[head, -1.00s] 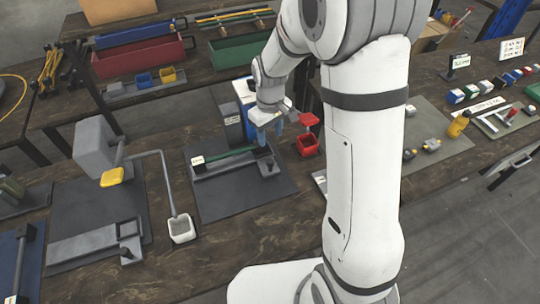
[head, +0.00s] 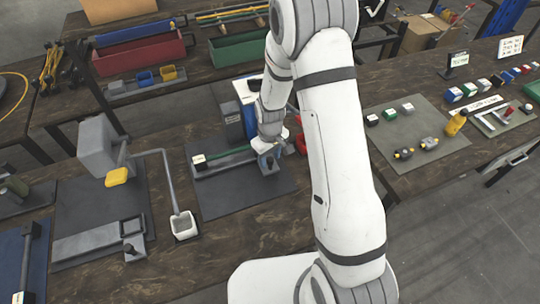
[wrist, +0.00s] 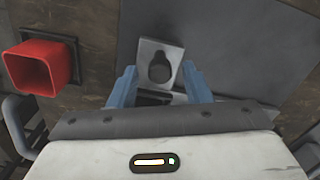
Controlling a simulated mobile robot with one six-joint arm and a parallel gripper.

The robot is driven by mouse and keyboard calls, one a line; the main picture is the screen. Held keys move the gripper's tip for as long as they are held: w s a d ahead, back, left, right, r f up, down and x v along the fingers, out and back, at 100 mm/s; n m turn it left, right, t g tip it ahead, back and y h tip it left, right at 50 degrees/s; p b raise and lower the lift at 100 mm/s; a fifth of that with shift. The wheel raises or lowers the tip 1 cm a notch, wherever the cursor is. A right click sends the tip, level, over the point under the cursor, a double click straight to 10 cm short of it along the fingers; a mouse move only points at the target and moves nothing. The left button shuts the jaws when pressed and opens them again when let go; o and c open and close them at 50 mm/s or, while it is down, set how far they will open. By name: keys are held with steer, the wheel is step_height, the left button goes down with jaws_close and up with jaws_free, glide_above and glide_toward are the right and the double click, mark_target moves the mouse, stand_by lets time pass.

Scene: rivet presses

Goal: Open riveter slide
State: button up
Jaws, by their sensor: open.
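The riveter slide (head: 222,166) is a grey rail with a green bar along it, lying on a dark mat in the head view. Its right end carries a pale plate with a dark round knob; in the wrist view this knob (wrist: 160,68) stands between and just ahead of the blue fingertips. My gripper (head: 268,160) is over that right end in the head view. In the wrist view my gripper (wrist: 160,82) is open, one finger on each side of the plate, with nothing held. Whether the fingers touch the plate cannot be told. The arm hides part of the press behind.
A red bin (wrist: 40,68) stands left of the fingers in the wrist view. A second press (head: 97,145) with a yellow pad (head: 117,176) and a white cup (head: 184,226) stand to the left. A board of small parts (head: 408,150) lies on the right bench.

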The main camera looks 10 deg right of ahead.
steer(key=shift+c, duration=0.4)
jaws_close()
steer(key=shift+s, duration=0.1)
